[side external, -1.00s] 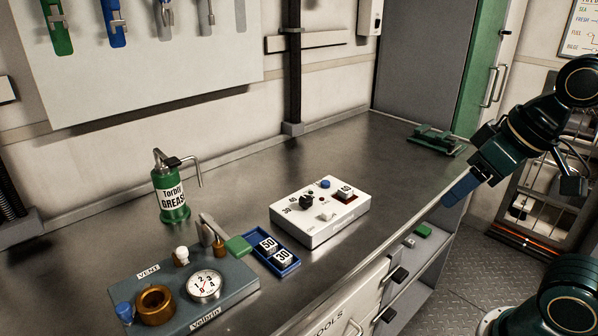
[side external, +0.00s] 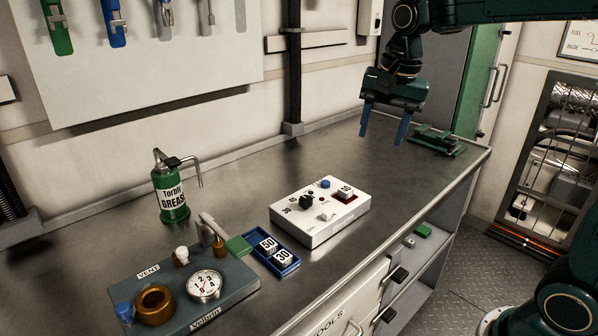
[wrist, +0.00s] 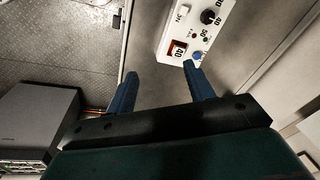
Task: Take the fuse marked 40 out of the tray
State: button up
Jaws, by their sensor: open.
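The small blue tray (side external: 262,262) lies on the steel bench and holds two white fuses: one (side external: 268,245) reads like 50, the other (side external: 284,257) like 30. I cannot make out a 40 on either. A white control box (side external: 322,230) stands right of the tray, with a white fuse (side external: 345,190) in a red socket; its number is hard to read. The box also shows in the wrist view (wrist: 176,58). My gripper (side external: 383,135) is open and empty, fingers down, high above the bench beyond the box. Its fingers show in the wrist view (wrist: 160,72).
A grey valve block (side external: 235,290) with a gauge and brass ring sits left of the tray, by a green flap (side external: 238,247). A green grease can (side external: 171,190) stands behind. A green vise-like fixture (side external: 436,140) is at the far right. Bench around the box is clear.

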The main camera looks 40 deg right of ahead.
jog(key=w+d+f+m+g, duration=0.2)
jog(key=w+d+f+m, duration=0.2)
jog(key=w, duration=0.5)
jog(key=shift+w+f+m, duration=0.35)
jog(key=shift+f+m, duration=0.5)
jog(key=shift+m, duration=0.25)
jog(key=shift+f, duration=0.1)
send_over(346, 189)
jog(key=f, duration=0.8)
jog(key=shift+s+d+f, duration=0.2)
jog(key=shift+w+a+f, duration=0.1)
jog(key=shift+f, duration=1.2)
jog(key=shift+w+a+f, duration=0.1)
jog(key=shift+f, duration=1.2)
